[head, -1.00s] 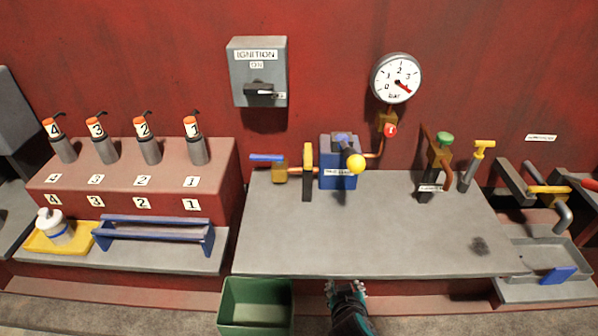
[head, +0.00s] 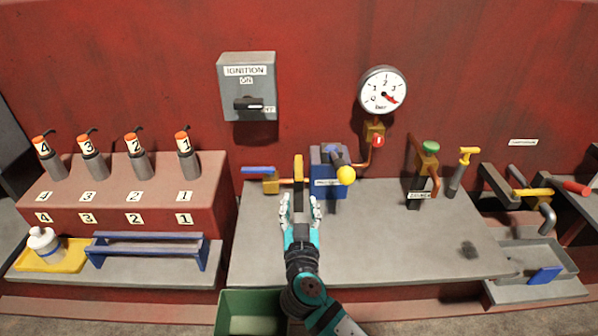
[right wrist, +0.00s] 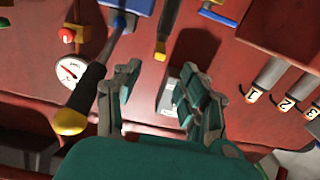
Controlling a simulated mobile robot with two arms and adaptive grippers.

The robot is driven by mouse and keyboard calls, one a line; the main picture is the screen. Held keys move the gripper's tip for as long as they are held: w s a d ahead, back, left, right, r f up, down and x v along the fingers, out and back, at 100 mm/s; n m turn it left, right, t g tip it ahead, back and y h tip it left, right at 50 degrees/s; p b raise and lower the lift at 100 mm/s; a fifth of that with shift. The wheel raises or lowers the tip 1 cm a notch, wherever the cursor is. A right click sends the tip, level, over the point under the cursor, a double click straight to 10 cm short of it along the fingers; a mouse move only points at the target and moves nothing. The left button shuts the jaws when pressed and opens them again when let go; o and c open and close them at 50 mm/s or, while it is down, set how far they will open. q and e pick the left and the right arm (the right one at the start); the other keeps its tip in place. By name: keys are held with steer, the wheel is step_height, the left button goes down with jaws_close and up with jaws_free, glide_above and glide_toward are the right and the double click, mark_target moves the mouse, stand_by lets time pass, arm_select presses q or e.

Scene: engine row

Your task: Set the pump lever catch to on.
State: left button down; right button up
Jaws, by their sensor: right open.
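The blue pump (head: 323,188) stands against the back wall. Its dark lever ends in a yellow ball knob (head: 346,175), which also shows in the right wrist view (right wrist: 70,121). Just left of the pump is an upright bar with a yellow upper part (head: 298,167), possibly the catch; its yellow tip shows in the right wrist view (right wrist: 160,51). I cannot read its on or off marking. My right gripper (head: 300,205) is open and empty, in front of this bar, partly hiding its dark lower part. I cannot tell any contact. My left gripper is not in view.
A blue-handled valve (head: 258,171) lies left of the bar. A pressure gauge (head: 383,90) and ignition box (head: 247,88) hang on the wall. A green-topped valve (head: 428,148) stands at right. The grey bench (head: 400,235) is mostly clear; a green bin (head: 250,312) sits below.

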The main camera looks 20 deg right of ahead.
mark_target(299, 181)
steer(key=p+x, duration=0.2)
steer(key=x, duration=0.8)
steer(key=shift+w+d+f, duration=0.1)
steer(key=shift+w, duration=0.3)
jaws_close()
